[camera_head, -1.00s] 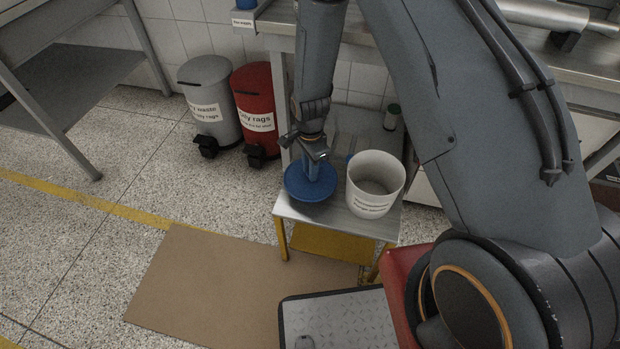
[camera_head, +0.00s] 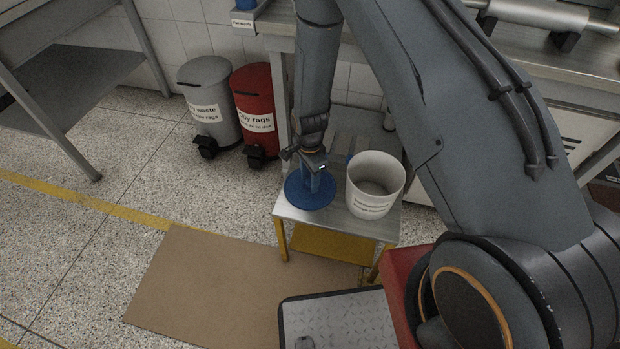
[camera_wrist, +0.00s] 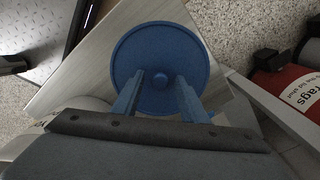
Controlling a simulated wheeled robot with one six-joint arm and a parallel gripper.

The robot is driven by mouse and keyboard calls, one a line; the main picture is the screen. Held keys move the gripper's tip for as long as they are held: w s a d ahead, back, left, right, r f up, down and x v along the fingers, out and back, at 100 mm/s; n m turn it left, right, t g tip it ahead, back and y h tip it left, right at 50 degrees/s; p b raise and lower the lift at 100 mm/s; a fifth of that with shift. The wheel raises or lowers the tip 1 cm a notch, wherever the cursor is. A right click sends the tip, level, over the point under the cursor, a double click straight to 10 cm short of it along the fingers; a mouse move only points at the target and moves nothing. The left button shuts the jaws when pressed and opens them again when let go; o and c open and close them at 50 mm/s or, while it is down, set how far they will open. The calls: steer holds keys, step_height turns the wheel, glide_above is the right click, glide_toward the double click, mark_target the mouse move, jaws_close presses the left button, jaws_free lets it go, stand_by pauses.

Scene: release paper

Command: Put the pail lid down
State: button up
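The round blue pail lid (camera_head: 298,197) lies flat on the left part of the small metal-topped stand (camera_head: 338,226), left of the pail and apart from it. The white pail (camera_head: 372,200) stands upright and uncovered, with a label on its front. My gripper (camera_head: 314,184) points down over the lid. In the wrist view, the lid (camera_wrist: 160,42) has a small round knob (camera_wrist: 160,82) at its centre. The two blue fingers of my gripper (camera_wrist: 160,77) are spread on either side of the knob, with a gap showing at each side.
A grey bin (camera_head: 209,100) and a red rags bin (camera_head: 255,110) stand behind and left of the stand. A workbench (camera_head: 520,62) is behind it. A brown mat (camera_head: 215,285) lies on the floor in front. The floor at left is clear.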

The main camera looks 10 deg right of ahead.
step_height(320, 180, up, 13)
steer(key=s+d+r+n, duration=0.3)
steer(key=d+r, duration=0.3)
steer(key=r, duration=0.2)
steer(key=s+d+r+n, duration=0.2)
steer(key=s+d+r, duration=0.2)
steer(key=d+r, duration=0.25)
steer(key=s+d+r+n, duration=0.3)
steer(key=s+r, duration=0.1)
steer(key=s, duration=0.3)
steer(key=s+d+r+n, duration=0.3)
steer(key=s+r, duration=0.2)
steer(key=s, duration=0.2)
steer(key=shift+r, duration=0.3)
steer(key=shift+w, duration=0.1)
